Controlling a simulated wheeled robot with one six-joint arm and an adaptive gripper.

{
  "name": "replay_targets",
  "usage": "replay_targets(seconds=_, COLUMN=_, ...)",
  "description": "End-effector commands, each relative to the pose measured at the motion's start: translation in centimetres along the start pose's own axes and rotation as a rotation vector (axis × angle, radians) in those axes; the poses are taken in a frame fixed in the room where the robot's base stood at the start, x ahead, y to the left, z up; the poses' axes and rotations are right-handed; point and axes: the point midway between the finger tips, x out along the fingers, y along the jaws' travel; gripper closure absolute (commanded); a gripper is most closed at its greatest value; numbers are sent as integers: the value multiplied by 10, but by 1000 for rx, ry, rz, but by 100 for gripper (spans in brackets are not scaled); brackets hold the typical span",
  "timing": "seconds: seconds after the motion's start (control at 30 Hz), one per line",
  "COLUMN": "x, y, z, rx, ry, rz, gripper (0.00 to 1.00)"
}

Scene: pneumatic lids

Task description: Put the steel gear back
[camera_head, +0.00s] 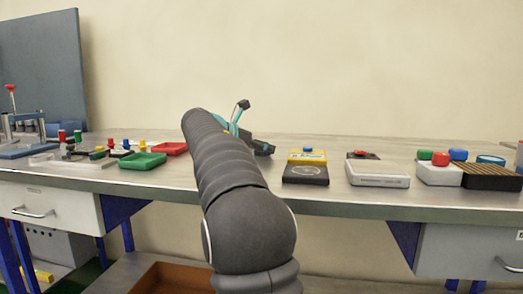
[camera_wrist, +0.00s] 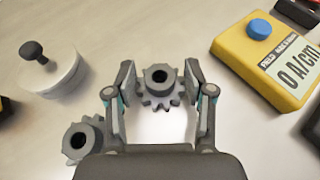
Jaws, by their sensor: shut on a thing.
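In the wrist view a grey steel gear (camera_wrist: 160,88) with a raised hub and a dark bore sits between the two fingers of my gripper (camera_wrist: 159,82), which is shut on it. A second, similar grey gear (camera_wrist: 82,143) lies at the lower left, partly hidden by my gripper's body. A round white lid or pot (camera_wrist: 56,80) with a dark knob stands at the left. In the head view my arm hides the gears, and only a bit of my gripper's teal and dark parts shows behind it. Whether the held gear touches the surface I cannot tell.
A yellow box (camera_wrist: 262,62) with a blue button stands right of my gripper; it also shows in the head view (camera_head: 307,158). Farther right are a white box (camera_head: 378,180) and coloured knobs. Green (camera_head: 142,161) and red (camera_head: 170,149) trays stand left of my arm.

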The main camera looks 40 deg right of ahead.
Motion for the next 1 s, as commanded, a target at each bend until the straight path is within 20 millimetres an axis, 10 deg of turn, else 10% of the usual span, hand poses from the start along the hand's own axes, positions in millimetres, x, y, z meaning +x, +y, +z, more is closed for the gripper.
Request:
replay_targets(seconds=0.3, x=1, y=0, z=-1, rx=2, ry=-1, rz=0, gripper=99)
replay_targets(seconds=0.33, x=1, y=0, z=-2, rx=2, ry=0, rz=0, gripper=44)
replay_targets(seconds=0.43, x=1, y=0, z=-2, rx=2, ry=0, rz=0, gripper=22)
replay_targets(seconds=1.0, x=-26, y=1, z=2, rx=0, ry=0, rz=4, gripper=22)
